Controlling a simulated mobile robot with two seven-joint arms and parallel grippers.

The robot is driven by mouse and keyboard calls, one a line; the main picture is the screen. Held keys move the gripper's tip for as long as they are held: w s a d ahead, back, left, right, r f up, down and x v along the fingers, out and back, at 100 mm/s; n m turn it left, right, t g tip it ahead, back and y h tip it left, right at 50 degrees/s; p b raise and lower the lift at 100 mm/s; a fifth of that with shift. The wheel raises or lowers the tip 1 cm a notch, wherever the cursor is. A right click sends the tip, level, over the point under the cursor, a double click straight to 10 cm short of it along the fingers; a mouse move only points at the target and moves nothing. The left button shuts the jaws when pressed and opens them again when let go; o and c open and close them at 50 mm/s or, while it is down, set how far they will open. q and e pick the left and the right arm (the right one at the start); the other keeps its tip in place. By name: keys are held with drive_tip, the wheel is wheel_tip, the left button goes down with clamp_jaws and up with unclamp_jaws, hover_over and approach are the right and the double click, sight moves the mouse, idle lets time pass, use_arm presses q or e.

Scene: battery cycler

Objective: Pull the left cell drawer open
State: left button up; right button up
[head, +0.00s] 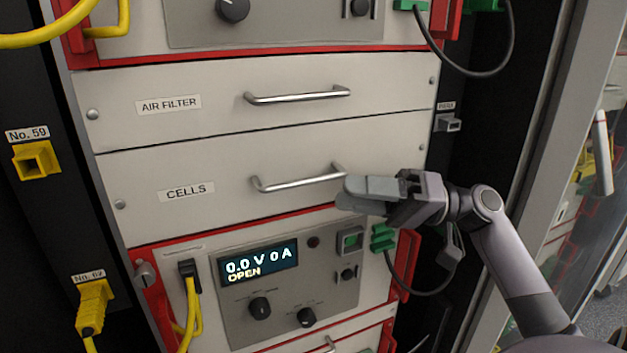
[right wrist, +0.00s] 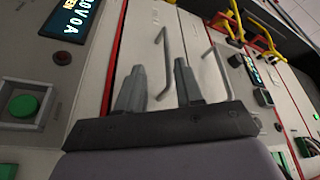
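The drawer labelled CELLS (head: 230,200) has a pale front that sits flush with the cabinet, with a silver bar handle (head: 295,183). My right gripper (head: 347,194) is at the right end of this handle in the head view. In the right wrist view its two fingers (right wrist: 160,66) are spread apart, and the handle (right wrist: 164,45) shows in the gap between them and beyond the tips. I cannot tell whether a finger touches the bar. My left gripper is not in view.
The AIR FILTER drawer (head: 220,100) with a similar handle (head: 298,95) is above. Below is a red-edged unit with a lit display (head: 258,262), knobs and a green button (head: 350,241). Yellow cables (head: 190,300) hang at left, and a black cable (head: 415,290) loops below my right arm.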

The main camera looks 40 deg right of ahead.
sight(313, 180)
drive_tip(key=shift+w+r+y, duration=0.1)
drive_tip(key=shift+r+y, duration=0.2)
drive_tip(key=shift+r, duration=0.35)
drive_tip(key=p+x, duration=0.2)
drive_tip(key=x, duration=0.3)
drive_tip(key=shift+a, duration=0.1)
drive_tip(key=shift+w+a, duration=0.45)
drive_tip(key=shift+a, duration=0.15)
clamp_jaws()
